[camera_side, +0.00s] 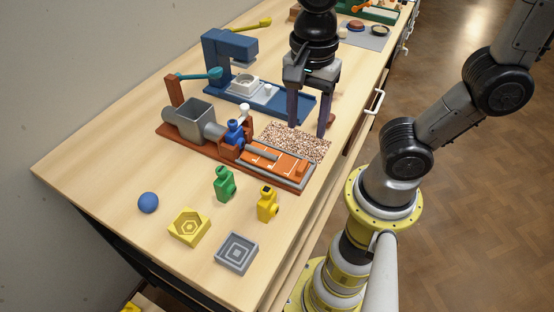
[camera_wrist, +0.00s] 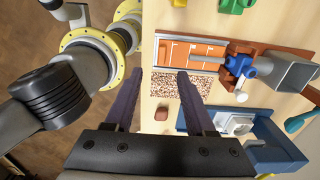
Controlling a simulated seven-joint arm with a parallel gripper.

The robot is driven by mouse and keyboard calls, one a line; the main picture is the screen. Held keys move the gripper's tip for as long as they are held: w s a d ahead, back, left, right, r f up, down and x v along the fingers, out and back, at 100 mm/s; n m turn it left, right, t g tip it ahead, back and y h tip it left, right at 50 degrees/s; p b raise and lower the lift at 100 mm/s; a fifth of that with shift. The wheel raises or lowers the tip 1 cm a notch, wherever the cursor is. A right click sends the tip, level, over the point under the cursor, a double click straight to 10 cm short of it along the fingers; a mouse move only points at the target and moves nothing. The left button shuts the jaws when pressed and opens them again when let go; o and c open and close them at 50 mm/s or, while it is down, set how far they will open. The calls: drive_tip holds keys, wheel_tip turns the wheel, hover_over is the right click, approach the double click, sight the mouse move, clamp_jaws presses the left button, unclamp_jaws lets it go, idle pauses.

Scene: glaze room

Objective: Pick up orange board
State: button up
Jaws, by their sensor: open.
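The orange board (camera_side: 283,166) lies in a grey-railed bed at the near right end of a rust-red extruder stand. A grey nozzle and blue valve stand at its left end. Thin pale lines cross its top. In the wrist view the orange board (camera_wrist: 196,52) shows beyond the fingertips, partly behind the nozzle. My gripper (camera_side: 307,130) points down with two dark fingers apart, empty, above a speckled mat (camera_side: 300,144) behind the board. In the wrist view my gripper (camera_wrist: 160,73) is open, with the speckled mat (camera_wrist: 176,86) between and beside its fingers.
A blue press (camera_side: 263,98) stands behind the extruder (camera_side: 197,120). A small reddish block (camera_wrist: 161,113) lies near the mat.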

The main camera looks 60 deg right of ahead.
hover_over(300, 168)
drive_tip(key=f, duration=0.7)
drive_tip(key=shift+s+f, duration=0.25)
drive_tip(key=shift+s, duration=0.05)
drive_tip(key=shift+w+f, duration=0.15)
drive_tip(key=shift+f, duration=1.2)
drive_tip(key=shift+w+f, duration=0.1)
drive_tip(key=shift+f, duration=1.2)
drive_tip(key=shift+c, duration=0.3)
clamp_jaws()
